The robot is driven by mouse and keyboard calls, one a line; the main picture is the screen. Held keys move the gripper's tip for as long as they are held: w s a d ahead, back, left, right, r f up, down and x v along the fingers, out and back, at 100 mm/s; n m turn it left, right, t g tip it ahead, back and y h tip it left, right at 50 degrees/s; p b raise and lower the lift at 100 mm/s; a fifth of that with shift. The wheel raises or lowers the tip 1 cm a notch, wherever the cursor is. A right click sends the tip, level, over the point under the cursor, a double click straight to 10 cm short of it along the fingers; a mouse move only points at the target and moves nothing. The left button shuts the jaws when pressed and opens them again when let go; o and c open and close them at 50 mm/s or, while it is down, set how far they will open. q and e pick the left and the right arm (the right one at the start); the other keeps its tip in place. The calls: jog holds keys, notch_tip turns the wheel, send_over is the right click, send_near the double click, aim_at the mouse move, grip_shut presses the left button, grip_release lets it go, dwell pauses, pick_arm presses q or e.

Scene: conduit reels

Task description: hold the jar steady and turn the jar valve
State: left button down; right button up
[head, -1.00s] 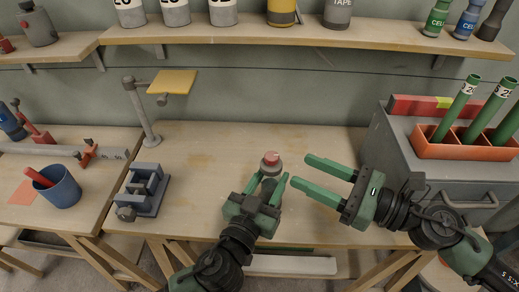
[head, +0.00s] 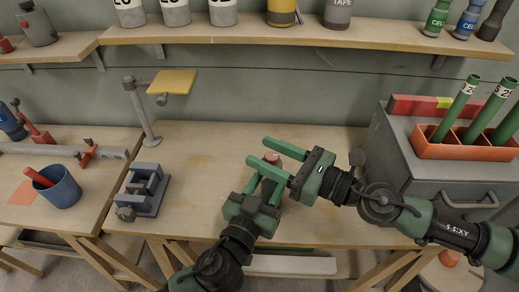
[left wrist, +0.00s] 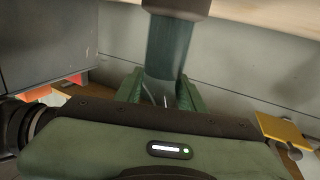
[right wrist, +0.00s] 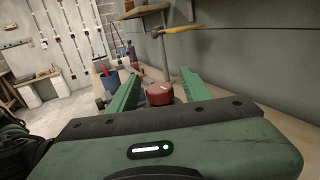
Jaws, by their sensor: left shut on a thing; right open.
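The jar's glassy teal body (left wrist: 168,48) shows in the left wrist view, between the two fingers of my left gripper (left wrist: 160,85). That gripper is shut on it. In the head view my left gripper (head: 267,190) hides most of the jar. The red jar valve (head: 271,157) sits on top of the jar. My right gripper (head: 258,151) is open, with one finger on each side of the valve. In the right wrist view the red valve (right wrist: 160,94) lies between the green fingers, with a small gap visible on both sides.
A grey vise (head: 143,190) and a lamp-like stand with a yellow plate (head: 174,82) are to the left. A blue cup (head: 61,187) stands farther left. A grey cabinet (head: 400,165) with an orange tray (head: 464,145) is at the right. The bench (head: 205,150) behind the jar is clear.

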jog(key=shift+x, duration=1)
grip_shut()
jog(key=shift+r+t, duration=0.15)
jog(key=shift+t, duration=0.25)
jog(key=m+t+h, duration=0.4)
jog(key=w+m+t+h, duration=0.1)
jog(key=m+t+h, duration=0.1)
jog(key=shift+d+m+h, duration=0.3)
jog(key=shift+d+h, duration=0.1)
jog(key=shift+w+d+m+t+h, duration=0.1)
jog(key=shift+d+m+t+h, duration=0.1)
jog(key=shift+m+t+h, duration=0.55)
jog(key=shift+w+d+m+t+h, duration=0.15)
jog(key=shift+m+h, duration=0.45)
jog(key=shift+h, duration=0.6)
jog(key=shift+w+d+m+t+h, duration=0.1)
jog(key=shift+d+m+t+h, duration=0.25)
jog(key=shift+m+h, duration=0.45)
jog(key=shift+h, duration=0.35)
